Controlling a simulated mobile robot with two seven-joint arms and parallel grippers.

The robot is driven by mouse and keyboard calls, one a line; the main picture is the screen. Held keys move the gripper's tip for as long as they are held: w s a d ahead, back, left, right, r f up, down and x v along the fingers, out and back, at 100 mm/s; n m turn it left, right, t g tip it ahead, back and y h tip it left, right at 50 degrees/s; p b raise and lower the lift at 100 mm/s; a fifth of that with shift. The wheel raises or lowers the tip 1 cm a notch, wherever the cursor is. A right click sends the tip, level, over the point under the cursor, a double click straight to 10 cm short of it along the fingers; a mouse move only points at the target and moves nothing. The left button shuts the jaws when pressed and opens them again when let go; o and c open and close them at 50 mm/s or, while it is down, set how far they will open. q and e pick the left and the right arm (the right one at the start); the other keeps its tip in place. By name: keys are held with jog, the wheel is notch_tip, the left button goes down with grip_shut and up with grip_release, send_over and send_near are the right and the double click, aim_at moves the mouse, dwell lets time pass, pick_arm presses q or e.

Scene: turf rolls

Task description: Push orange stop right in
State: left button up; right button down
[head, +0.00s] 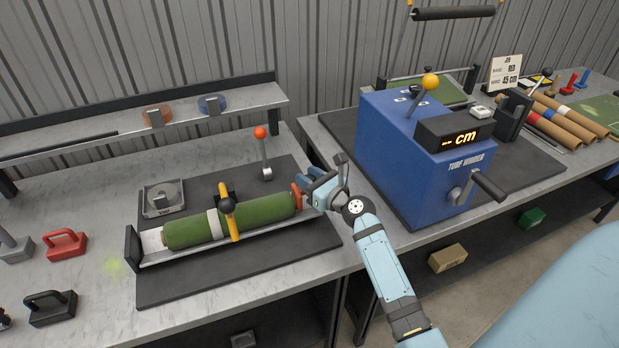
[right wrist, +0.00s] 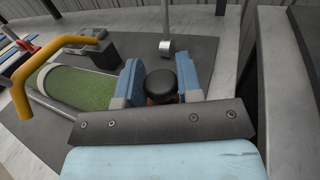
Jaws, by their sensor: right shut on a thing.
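The orange stop (head: 297,196) stands at the right end of the cradle (head: 275,219), close against the end of the green turf roll (head: 185,235). I cannot tell whether it touches the roll. My right gripper (head: 309,190) is shut on the stop's black knob. In the right wrist view the round black knob (right wrist: 161,85) sits between the blue fingers, with a little orange below it; the rest of the stop is hidden. The roll has a pale band (head: 213,222) around it. My left gripper is not in view.
A lever with a red-orange ball (head: 261,133) stands behind. The blue turf winder (head: 400,150) with its crank is close on the right. Red (head: 66,243) and black (head: 50,307) handled blocks lie left.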

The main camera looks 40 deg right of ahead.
aim_at(291, 195)
jog(key=a+p, duration=0.1)
jog(key=a, duration=0.1)
jog(key=w+a, duration=0.1)
jog(key=a, duration=0.2)
jog(key=shift+w+r+p, duration=0.1)
jog(key=shift+p, duration=0.25)
jog(key=shift+d, duration=0.1)
jog(key=c, duration=1.1)
grip_release()
jog(key=shift+o, duration=1.3)
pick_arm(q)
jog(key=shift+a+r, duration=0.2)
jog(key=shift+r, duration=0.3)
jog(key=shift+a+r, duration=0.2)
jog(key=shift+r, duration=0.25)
pick_arm(e)
jog(key=shift+s, duration=0.2)
pick_arm(q)
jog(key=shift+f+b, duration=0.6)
jog(key=shift+b, duration=0.05)
pick_arm(e)
jog(key=s+d, duration=0.2)
jog(key=s, duration=1.1)
